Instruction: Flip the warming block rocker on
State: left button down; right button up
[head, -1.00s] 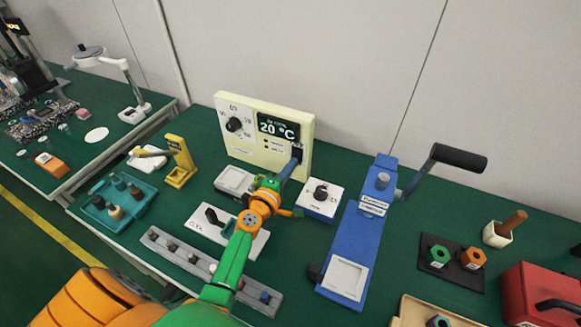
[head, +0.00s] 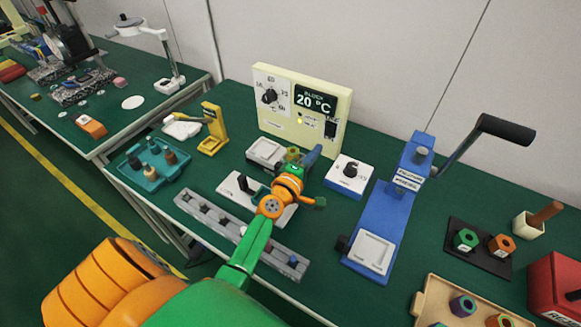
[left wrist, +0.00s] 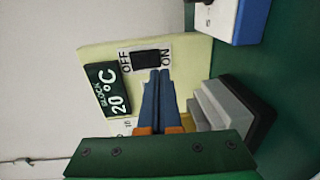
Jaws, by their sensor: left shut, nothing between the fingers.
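The cream control panel (head: 276,122) stands upright at the back of the bench, and its display (head: 315,99) reads 20 °C. The dark rocker (head: 331,129) is at the panel's lower right. In the left wrist view, the rocker (left wrist: 147,60) lies between the OFF and ON labels. My left gripper (head: 315,153) is shut and empty, its blue fingertips just in front of and below the rocker. In the left wrist view, the fingertips (left wrist: 160,74) are beside the rocker towards ON; contact cannot be told. My right gripper is not in view.
A white box with a black knob (head: 349,173) stands right of my gripper, and a blue lever press (head: 390,205) beyond it. A pale grey block (head: 266,152) sits before the panel. A grey rail (head: 235,228) and a teal tray (head: 150,165) lie to the left.

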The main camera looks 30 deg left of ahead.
pick_arm(q)
jog(key=s, duration=0.2)
jog(key=s+f, duration=0.1)
jog(key=s+b, duration=0.1)
jog(key=s, duration=0.1)
jog(key=shift+s+d+f, duration=0.25)
jog(key=shift+s, duration=0.05)
jog(key=s, duration=0.3)
jog(key=shift+s+r+b, duration=0.15)
jog(key=shift+s+b, duration=0.15)
jog(key=shift+s, duration=0.05)
jog(key=shift+w, duration=0.2)
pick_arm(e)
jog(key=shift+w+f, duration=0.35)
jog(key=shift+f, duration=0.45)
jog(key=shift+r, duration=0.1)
